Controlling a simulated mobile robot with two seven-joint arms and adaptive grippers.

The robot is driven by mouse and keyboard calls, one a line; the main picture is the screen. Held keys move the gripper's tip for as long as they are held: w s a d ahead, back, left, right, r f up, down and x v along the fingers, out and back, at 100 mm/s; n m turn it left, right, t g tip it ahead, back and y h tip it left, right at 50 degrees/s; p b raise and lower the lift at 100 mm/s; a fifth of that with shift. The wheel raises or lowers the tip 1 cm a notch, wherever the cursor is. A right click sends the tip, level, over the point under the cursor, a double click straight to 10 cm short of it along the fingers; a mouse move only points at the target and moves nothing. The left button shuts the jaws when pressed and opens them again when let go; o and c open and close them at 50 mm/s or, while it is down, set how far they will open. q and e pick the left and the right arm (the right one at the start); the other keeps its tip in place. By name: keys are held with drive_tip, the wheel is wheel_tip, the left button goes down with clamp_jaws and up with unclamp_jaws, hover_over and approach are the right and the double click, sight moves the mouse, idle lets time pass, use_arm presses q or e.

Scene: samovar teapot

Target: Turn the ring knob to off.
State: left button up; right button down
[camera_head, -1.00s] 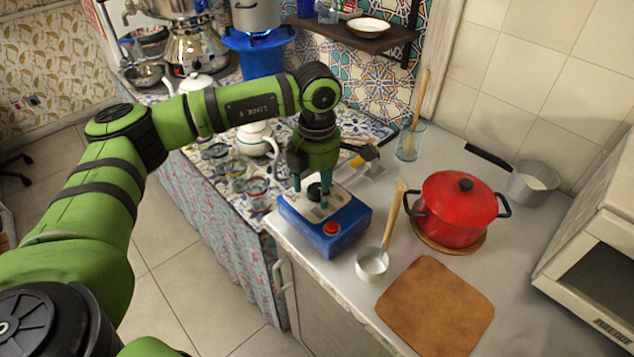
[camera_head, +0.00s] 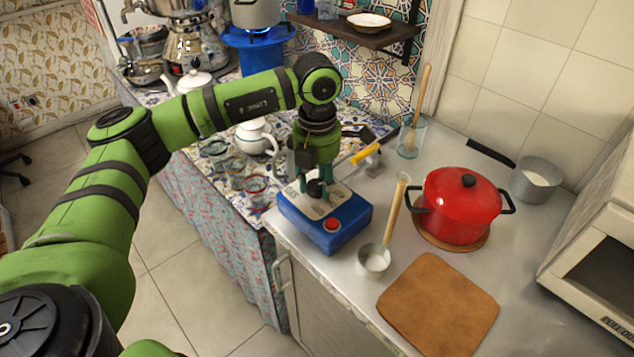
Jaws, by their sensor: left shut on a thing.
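The blue control box (camera_head: 343,237) stands on the grey counter with a black knob (camera_head: 316,189) and a red button (camera_head: 332,224) on its light top plate. I take the black knob to be the ring knob. My left gripper (camera_head: 317,187) points straight down over the box, its green fingers shut on the knob from both sides. The fingers partly hide the knob, and its pointer setting cannot be read. A blue flame shows on the blue burner (camera_head: 262,60) under a grey pot (camera_head: 255,12) at the back. My right gripper is not in view.
A yellow-handled lever (camera_head: 365,153) is close behind the gripper. To the right are a ladle (camera_head: 374,258), a red pot (camera_head: 461,205), a brown board (camera_head: 438,305) and a glass (camera_head: 411,138). Cups and a white teapot (camera_head: 256,137) stand on the patterned cloth at left.

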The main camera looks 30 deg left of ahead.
sight(317, 184)
use_arm(q)
drive_tip(key=n+b, duration=0.1)
drive_tip(key=n, duration=0.4)
drive_tip(key=shift+f, duration=0.1)
idle(0.5)
drive_tip(key=o, duration=1.2)
drive_tip(key=shift+c, duration=0.2)
drive_tip(key=shift+r, duration=0.4)
wheel_tip(317, 184, up, 11)
drive_tip(key=shift+r, duration=0.15)
